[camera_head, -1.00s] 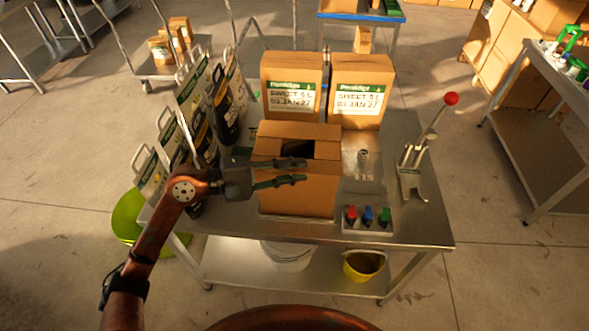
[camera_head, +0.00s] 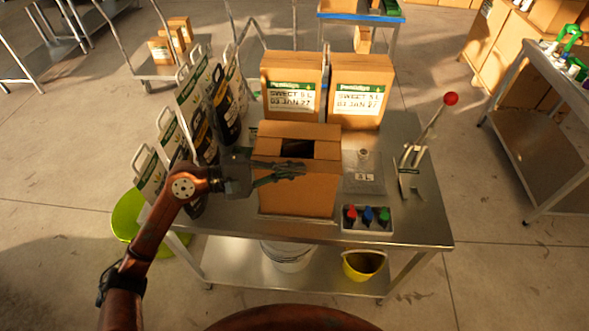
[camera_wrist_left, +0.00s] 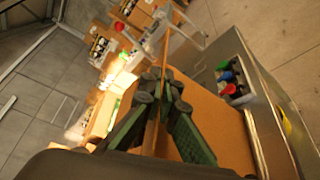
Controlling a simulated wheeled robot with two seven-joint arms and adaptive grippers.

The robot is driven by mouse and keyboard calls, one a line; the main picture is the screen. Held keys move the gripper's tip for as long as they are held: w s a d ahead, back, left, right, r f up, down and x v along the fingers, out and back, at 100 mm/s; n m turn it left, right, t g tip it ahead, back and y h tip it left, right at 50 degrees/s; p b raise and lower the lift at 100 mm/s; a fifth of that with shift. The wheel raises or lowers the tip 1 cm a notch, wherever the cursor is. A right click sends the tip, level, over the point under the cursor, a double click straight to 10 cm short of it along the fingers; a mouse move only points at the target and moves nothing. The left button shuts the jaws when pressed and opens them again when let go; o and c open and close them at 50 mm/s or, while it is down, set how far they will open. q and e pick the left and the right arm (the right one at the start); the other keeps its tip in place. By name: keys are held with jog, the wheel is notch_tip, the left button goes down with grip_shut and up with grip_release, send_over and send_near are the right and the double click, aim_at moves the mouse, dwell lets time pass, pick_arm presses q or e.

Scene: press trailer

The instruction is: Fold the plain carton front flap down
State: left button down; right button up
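The plain carton (camera_head: 298,198) stands at the table's front middle, its top partly open with a dark gap (camera_head: 297,148). Its front flap (camera_head: 318,172) is at the near top edge. My left gripper (camera_head: 288,172) comes in from the left across the front flap, its fingers close together. In the left wrist view, the green-black fingers (camera_wrist_left: 167,112) lie on both sides of the thin flap edge (camera_wrist_left: 152,130), with the brown carton face (camera_wrist_left: 222,125) to the right. The fingers partly cover the flap. My right gripper is not in view.
Two labelled cartons (camera_head: 291,85) (camera_head: 360,92) stand behind. Several printed bags (camera_head: 188,120) crowd the left. A lever press (camera_head: 420,150) with a red knob and a tray of coloured stamps (camera_head: 367,217) are to the right. The steel table (camera_head: 415,220) is bare at its front right.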

pick_arm(q)
jog(key=n, duration=0.1)
jog(key=w+r+n+g+y, duration=0.1)
jog(key=shift+r+n+p, duration=0.3)
jog(key=shift+w+r+n+g, duration=0.5)
jog(key=shift+n+g, duration=0.2)
jog(key=shift+n, duration=0.4)
jog(key=c, duration=2.2)
grip_release()
jog(key=v, duration=1.2)
jog(key=shift+r, duration=0.25)
